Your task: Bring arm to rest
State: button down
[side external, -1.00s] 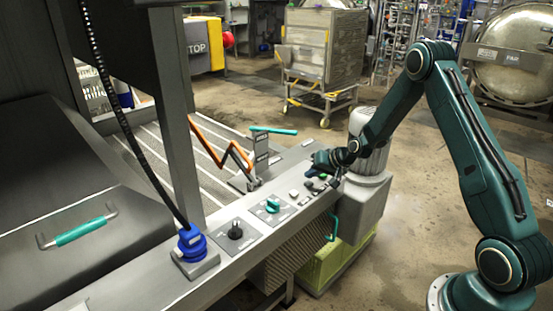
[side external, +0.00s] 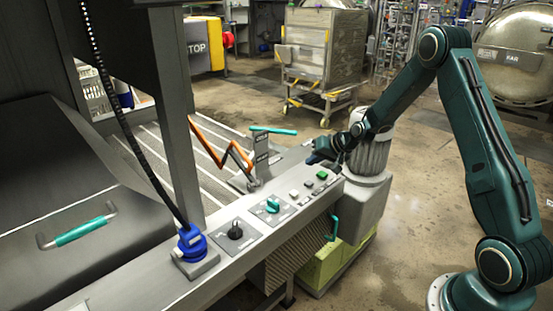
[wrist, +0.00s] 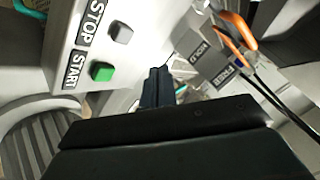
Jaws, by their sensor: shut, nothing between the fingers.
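My gripper (side external: 318,157) is above the far end of the grey control panel (side external: 210,262), a little beyond the buttons and apart from them. In the wrist view its dark fingers (wrist: 157,87) are together with nothing between them. The green START button (side external: 322,175) is uncovered on the panel; it also shows in the wrist view (wrist: 102,72) beside a grey STOP button (wrist: 119,32). My arm reaches in from the right, with its elbow raised.
A teal rotary knob (side external: 272,205), a black knob (side external: 235,230) and a blue plug (side external: 190,240) with a cable line the panel. An orange bent linkage (side external: 225,150) stands behind it. A ribbed grey motor (side external: 370,155) sits close below my forearm. Open floor lies beyond.

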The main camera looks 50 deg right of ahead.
jog(key=shift+r, duration=0.1)
dwell(0.4)
jog(key=s+a+r+n+g, duration=0.1)
jog(key=s+a+r+n, duration=0.1)
jog(key=s+a+r, duration=0.6)
jog(key=s+a+r+n+g, duration=0.1)
jog(key=s+a+r+n, duration=0.25)
jog(key=a+r, duration=0.4)
jog(key=s+a+r+n, duration=0.1)
jog(key=s+a+r, duration=0.1)
jog(key=s, duration=1)
jog(key=s+a+r+n+g+h, duration=0.1)
jog(key=s+a+r, duration=0.1)
jog(key=s, duration=1)
jog(key=shift+r+g, duration=0.3)
jog(key=shift+r, duration=0.6)
